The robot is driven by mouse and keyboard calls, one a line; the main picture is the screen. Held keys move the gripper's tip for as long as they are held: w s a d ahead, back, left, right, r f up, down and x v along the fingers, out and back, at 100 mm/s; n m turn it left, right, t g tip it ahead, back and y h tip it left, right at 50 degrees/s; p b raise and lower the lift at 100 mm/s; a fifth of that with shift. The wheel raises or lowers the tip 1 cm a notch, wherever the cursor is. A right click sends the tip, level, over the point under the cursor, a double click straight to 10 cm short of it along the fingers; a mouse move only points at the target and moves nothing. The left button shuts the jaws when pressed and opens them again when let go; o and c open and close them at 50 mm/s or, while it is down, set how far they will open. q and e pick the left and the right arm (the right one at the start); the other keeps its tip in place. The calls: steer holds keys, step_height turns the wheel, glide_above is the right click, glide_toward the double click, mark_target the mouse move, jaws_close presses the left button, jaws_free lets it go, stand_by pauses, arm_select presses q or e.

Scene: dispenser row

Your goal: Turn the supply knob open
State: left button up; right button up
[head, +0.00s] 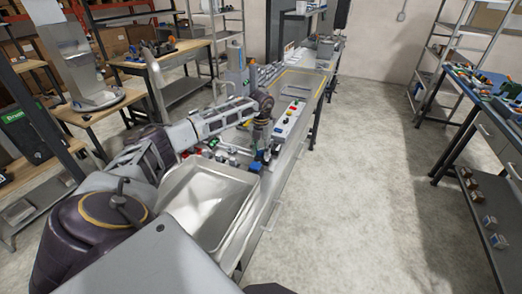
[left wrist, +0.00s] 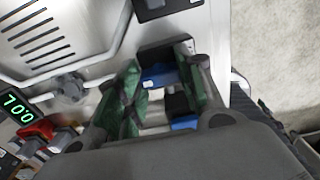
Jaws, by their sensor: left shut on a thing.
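My left gripper (head: 262,153) reaches down to the front of the dispenser bench, beyond the metal basin. In the left wrist view, its green-padded fingers (left wrist: 165,85) are shut on a blue-and-black part (left wrist: 158,79), mostly hidden between them. I cannot tell for certain whether this part is the supply knob or how far it is turned. A blue piece (head: 254,167) shows just below the fingers in the head view. A grey lobed knob (left wrist: 70,87) and a red-handled fitting (left wrist: 38,130) stand apart to the left in the wrist view. My right gripper is not in view.
The metal basin (head: 163,190) is in front of the gripper. A panel with coloured buttons (head: 290,118) lies beyond it. A green digital display (left wrist: 17,108) is at the wrist view's left. The floor (head: 360,190) right of the bench is clear.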

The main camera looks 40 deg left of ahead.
mark_target(261, 151)
arm_select(q)
steer(key=shift+w+r, duration=0.1)
steer(key=o, duration=1)
step_height(261, 151, up, 12)
stand_by(0.5)
stand_by(0.6)
